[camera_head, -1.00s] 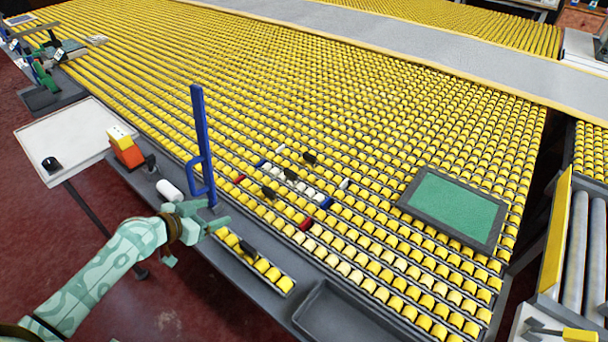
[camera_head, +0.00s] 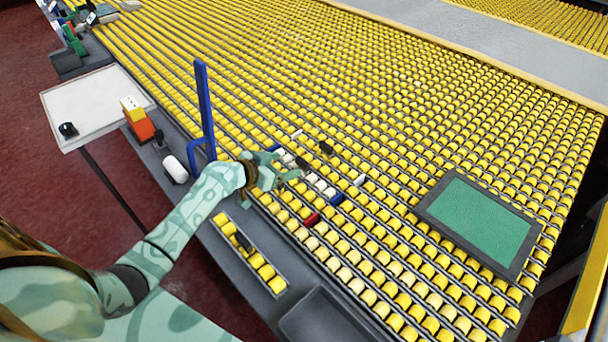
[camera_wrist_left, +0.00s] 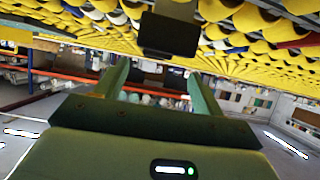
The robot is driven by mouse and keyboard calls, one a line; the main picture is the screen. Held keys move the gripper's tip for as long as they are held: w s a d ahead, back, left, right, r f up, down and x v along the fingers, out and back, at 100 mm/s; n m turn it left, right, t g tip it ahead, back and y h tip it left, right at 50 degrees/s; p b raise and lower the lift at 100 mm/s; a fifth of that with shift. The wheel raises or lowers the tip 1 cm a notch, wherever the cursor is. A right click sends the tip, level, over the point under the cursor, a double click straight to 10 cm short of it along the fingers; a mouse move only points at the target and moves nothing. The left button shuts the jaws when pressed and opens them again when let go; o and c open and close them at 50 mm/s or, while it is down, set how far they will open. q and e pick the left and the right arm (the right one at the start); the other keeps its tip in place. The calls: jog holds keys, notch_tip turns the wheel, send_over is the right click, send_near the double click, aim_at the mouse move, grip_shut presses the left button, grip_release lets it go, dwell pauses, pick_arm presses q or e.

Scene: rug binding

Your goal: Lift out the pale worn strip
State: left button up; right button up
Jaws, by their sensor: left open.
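A short row of pale whitish rollers (camera_head: 320,185) sits among the yellow rollers, with a blue roller (camera_head: 337,200) at its near end; I take it for the pale worn strip. My left gripper (camera_head: 284,167) is open and empty, beside the row's far left part and covering some rollers there. In the left wrist view its two fingers (camera_wrist_left: 160,85) stand apart, with a dark block (camera_wrist_left: 168,36) in front of them, near the rollers. My right gripper does not show.
A blue upright post (camera_head: 204,105) stands close behind my left wrist. A separate strip of yellow rollers (camera_head: 266,271) lies on the front ledge beside an empty dark tray (camera_head: 325,318). A framed green pad (camera_head: 480,222) lies on the rollers at right.

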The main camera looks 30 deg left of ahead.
aim_at(301, 161)
pick_arm(q)
jog(key=b+x, duration=0.1)
jog(key=x, duration=0.4)
jog(key=shift+w+d+f+b, duration=0.15)
jog(key=shift+w+d+b, duration=0.1)
jog(key=shift+d+b, duration=0.05)
grip_shut()
